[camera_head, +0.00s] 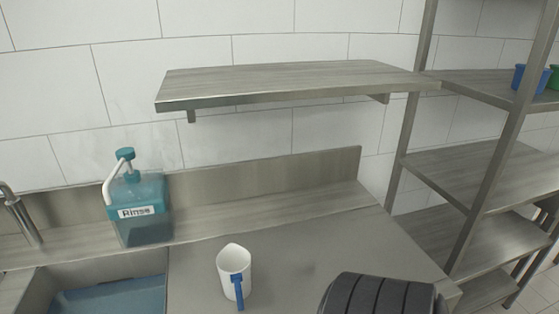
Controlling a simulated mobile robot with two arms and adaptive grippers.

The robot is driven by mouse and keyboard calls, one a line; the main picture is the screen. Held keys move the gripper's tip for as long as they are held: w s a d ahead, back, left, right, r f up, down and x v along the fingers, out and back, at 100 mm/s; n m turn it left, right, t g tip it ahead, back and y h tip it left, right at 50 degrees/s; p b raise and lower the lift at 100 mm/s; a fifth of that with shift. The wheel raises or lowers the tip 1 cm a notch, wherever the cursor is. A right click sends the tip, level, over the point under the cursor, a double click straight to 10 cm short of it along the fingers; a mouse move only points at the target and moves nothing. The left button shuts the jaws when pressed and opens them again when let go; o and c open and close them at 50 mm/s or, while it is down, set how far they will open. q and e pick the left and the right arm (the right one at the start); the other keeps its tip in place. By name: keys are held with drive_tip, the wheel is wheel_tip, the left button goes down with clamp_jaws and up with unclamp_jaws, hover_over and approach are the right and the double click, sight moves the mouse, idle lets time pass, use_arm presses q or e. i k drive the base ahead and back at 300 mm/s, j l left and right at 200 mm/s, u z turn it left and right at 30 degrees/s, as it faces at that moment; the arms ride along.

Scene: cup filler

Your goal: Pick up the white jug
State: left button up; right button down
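The white jug (233,262) stands upright on the grey counter (300,265), right of the sink. It has a white body, an open top and a blue handle (238,291) facing the front. No gripper is in view. A dark ribbed rounded part, which looks like my own arm, shows at the bottom right, to the right of the jug and apart from it in the picture.
A teal rinse dispenser (141,208) with a white spout stands behind and left of the jug. The sink (120,296) lies front left, with a tap (24,222). A wall shelf (290,82) hangs above. A metal rack (480,165) with blue (519,77) and green cups stands right.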

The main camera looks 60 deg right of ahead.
sight(233, 262)
drive_tip(key=k+j+z, duration=0.1)
drive_tip(key=z, duration=1.45)
drive_tip(key=l+u, duration=0.1)
